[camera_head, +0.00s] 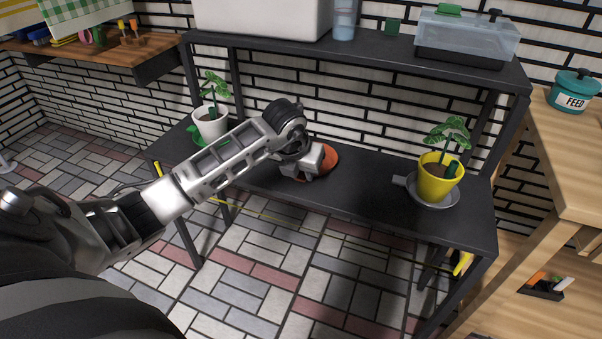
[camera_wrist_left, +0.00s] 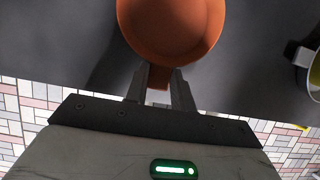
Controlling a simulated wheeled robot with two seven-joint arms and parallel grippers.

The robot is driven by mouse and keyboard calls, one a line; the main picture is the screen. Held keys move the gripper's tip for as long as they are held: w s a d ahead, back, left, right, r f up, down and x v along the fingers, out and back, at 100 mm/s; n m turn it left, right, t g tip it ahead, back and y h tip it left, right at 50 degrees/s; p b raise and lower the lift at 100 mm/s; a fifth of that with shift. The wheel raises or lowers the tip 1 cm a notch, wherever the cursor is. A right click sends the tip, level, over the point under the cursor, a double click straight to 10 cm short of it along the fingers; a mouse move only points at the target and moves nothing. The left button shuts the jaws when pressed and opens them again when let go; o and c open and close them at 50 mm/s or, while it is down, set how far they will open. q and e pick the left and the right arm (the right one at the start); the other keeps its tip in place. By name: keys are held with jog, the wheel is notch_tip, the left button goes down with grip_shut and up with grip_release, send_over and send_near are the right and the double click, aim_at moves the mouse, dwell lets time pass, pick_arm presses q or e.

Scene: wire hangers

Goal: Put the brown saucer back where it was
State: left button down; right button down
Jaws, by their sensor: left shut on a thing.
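The brown saucer (camera_head: 329,157) is a round, orange-brown dish at the middle of the black lower shelf (camera_head: 375,187). My left gripper (camera_head: 303,175) covers part of it in the head view. In the left wrist view, the saucer (camera_wrist_left: 172,30) looks empty, and my left gripper (camera_wrist_left: 159,78) is shut on its short handle tab at the near edge. The saucer is at or just above the shelf surface; I cannot tell whether it touches. My right gripper is not in view.
A yellow pot (camera_head: 436,184) stands on a grey saucer (camera_head: 449,199) at the right. An upper shelf (camera_head: 370,47) overhangs the back. Bare shelf lies between the pots.

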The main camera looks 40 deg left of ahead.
pick_arm(q)
jog(key=shift+f, duration=0.2)
jog(key=c, duration=1.2)
grip_release()
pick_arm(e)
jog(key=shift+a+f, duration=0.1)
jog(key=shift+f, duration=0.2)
